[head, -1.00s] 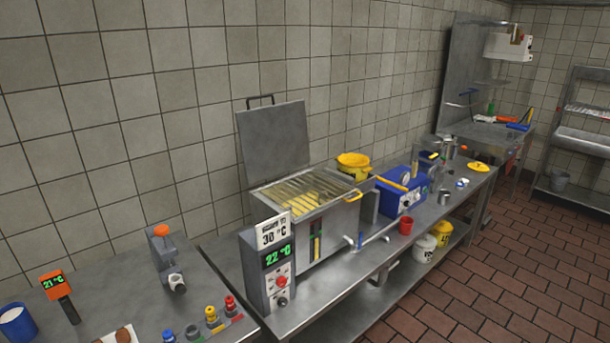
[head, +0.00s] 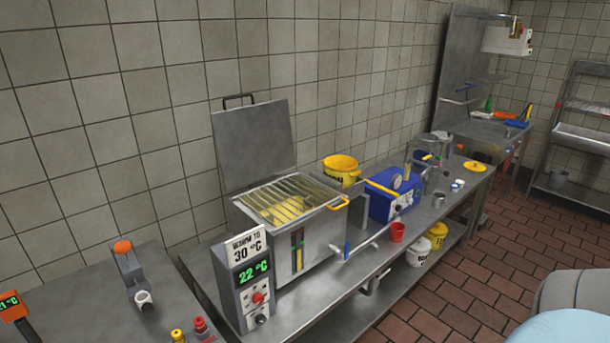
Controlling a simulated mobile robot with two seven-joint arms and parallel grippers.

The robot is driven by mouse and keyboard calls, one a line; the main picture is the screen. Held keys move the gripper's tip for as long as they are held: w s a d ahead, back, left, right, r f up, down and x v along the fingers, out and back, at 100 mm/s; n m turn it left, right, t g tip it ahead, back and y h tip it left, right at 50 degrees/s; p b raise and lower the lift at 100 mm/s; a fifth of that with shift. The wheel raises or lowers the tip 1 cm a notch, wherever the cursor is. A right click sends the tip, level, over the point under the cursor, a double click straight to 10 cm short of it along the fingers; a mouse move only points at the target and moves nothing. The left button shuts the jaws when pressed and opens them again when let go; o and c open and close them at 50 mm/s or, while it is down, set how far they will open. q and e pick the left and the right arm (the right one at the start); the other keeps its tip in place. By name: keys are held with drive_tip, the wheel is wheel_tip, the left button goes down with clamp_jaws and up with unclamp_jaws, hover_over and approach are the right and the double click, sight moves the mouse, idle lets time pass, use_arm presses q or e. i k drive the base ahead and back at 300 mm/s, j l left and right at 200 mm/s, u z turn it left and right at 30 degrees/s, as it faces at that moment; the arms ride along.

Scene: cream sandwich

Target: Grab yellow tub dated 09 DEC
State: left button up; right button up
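A yellow tub (head: 341,171) with dark print on its side stands on the counter, behind the steel vat. Two more tubs in yellow and white stand on the lower shelf, a front one (head: 418,252) and a back one (head: 437,236). The print on all of them is too small to read, so I cannot tell which bears 09 DEC. Neither of my grippers is in view.
The steel vat (head: 291,249) with a grid and raised lid stands on the counter, beside a control box (head: 248,283) reading 22 °C. A blue machine (head: 388,204) and a red cup (head: 397,232) stand farther right. Tiled floor (head: 468,282) lies open in front.

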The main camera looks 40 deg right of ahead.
sight(340, 177)
drive_tip(key=l+u, duration=0.3)
drive_tip(key=l, duration=0.25)
drive_tip(key=l+u, duration=0.3)
drive_tip(key=l, duration=0.2)
drive_tip(key=k+l+u, duration=0.1)
drive_tip(key=l, duration=0.25)
drive_tip(key=l+u, duration=0.1)
drive_tip(key=l, duration=0.3)
drive_tip(key=k+l+u, duration=0.1)
drive_tip(key=l, duration=0.25)
drive_tip(key=k+l, duration=0.1)
drive_tip(key=l, duration=0.25)
drive_tip(key=k+l, duration=0.15)
drive_tip(key=l, duration=0.2)
drive_tip(key=k+l+u, duration=0.1)
drive_tip(key=l, duration=0.25)
